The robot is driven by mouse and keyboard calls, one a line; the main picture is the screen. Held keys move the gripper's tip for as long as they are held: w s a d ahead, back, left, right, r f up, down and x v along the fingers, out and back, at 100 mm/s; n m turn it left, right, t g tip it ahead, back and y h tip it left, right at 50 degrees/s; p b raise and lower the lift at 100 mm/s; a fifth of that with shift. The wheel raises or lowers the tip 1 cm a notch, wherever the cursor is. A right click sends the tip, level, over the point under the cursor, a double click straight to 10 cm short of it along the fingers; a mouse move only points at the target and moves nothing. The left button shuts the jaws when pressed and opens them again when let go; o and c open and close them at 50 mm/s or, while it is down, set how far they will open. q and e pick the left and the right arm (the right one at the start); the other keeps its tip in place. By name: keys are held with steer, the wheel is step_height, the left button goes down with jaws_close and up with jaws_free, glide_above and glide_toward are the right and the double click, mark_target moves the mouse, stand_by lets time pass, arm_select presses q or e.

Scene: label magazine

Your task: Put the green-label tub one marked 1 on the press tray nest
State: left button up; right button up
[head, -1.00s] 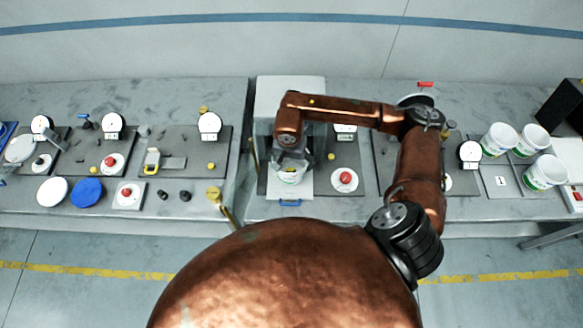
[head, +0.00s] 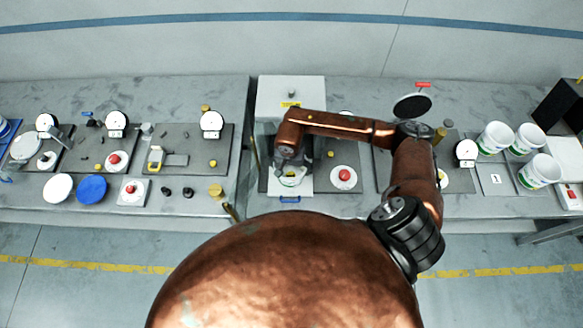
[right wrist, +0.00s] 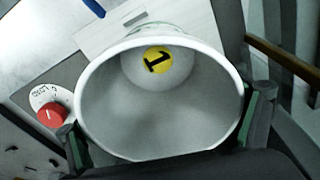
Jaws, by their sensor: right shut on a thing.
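My right gripper (head: 291,168) is shut on a white tub (head: 292,179) with green on its side, over the pale press tray (head: 303,190) with a blue handle (head: 290,200). In the right wrist view the gripper's fingers (right wrist: 165,125) hold the tub (right wrist: 120,115) by opposite sides, and I look into its open mouth. A yellow disc marked 1 (right wrist: 157,61) shows at its bottom. The tub hides the nest, so I cannot tell whether its base touches it. My left gripper is not in view.
The white press housing (head: 290,92) stands behind the tray. A red button (head: 344,174) is just right of it. Several white tubs (head: 540,171) stand at the far right near a plate marked 1 (head: 495,178). Gauges and lids lie on the left bench.

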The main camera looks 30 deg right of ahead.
steer(key=o, duration=0.6)
steer(key=shift+f, duration=0.2)
steer(key=o, duration=0.3)
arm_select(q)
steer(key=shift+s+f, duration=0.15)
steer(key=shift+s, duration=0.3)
arm_select(e)
steer(key=shift+o, duration=0.3)
steer(key=shift+r, duration=0.1)
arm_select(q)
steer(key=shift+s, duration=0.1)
arm_select(e)
steer(key=shift+r, duration=0.15)
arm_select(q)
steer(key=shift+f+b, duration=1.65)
arm_select(e)
step_height(320, 180, up, 12)
steer(key=s+a, duration=0.1)
